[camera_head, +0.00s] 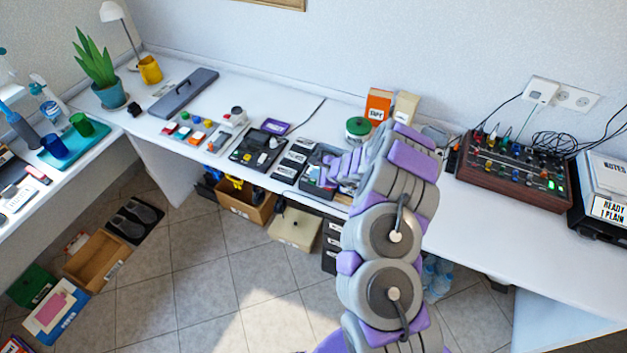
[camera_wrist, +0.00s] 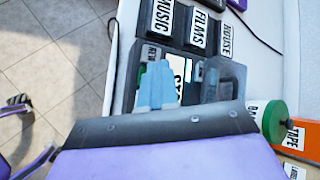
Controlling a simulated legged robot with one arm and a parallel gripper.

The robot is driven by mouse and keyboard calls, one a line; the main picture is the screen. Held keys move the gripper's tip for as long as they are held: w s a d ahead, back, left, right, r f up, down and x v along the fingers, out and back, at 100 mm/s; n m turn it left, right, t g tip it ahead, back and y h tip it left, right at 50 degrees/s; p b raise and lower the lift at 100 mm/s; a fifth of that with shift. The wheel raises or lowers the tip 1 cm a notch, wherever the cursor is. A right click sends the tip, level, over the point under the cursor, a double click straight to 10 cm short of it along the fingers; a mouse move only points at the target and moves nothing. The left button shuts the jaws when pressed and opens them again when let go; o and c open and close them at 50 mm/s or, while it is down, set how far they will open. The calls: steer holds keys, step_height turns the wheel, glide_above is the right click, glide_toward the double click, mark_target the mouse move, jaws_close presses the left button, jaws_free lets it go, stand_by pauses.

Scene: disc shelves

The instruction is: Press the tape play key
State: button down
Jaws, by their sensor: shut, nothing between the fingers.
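A dark grey tape player (camera_head: 311,174) lies on the long white table, partly covered by my arm in the head view. In the wrist view its dark body (camera_wrist: 228,74) shows beyond my gripper, with white labels, one reading roughly "STO" (camera_wrist: 179,75) and one roughly "NEW". I cannot pick out the play key; my gripper covers part of the key area. My gripper (camera_wrist: 157,80) is shut and empty, its pale blue fingers over the player. I cannot tell whether the fingertips touch it. In the head view my gripper is around the player's right side.
Dark cassettes labelled MUSIC (camera_wrist: 166,18), FILMS (camera_wrist: 201,30) and HOUSE (camera_wrist: 227,40) lie beside the player. A green roll (camera_head: 358,128) and an orange TAPE box (camera_head: 378,104) stand behind. A mixer (camera_head: 515,170) sits to the right, with bare table before it.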

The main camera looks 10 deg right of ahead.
mark_target(315, 182)
steer(key=shift+f+b, duration=0.3)
steer(key=shift+a, duration=0.25)
steer(key=shift+d+f, duration=0.15)
steer(key=shift+f, duration=0.05)
steer(key=shift+f+b, duration=0.25)
steer(key=shift+b, duration=0.25)
steer(key=shift+r, duration=0.15)
stand_by(0.4)
steer(key=shift+r+p, duration=0.35)
steer(key=shift+r, duration=0.35)
steer(key=shift+r, duration=0.1)
steer(key=shift+s+r+p, duration=0.1)
steer(key=shift+r+p, duration=1.3)
steer(key=shift+r, duration=1)
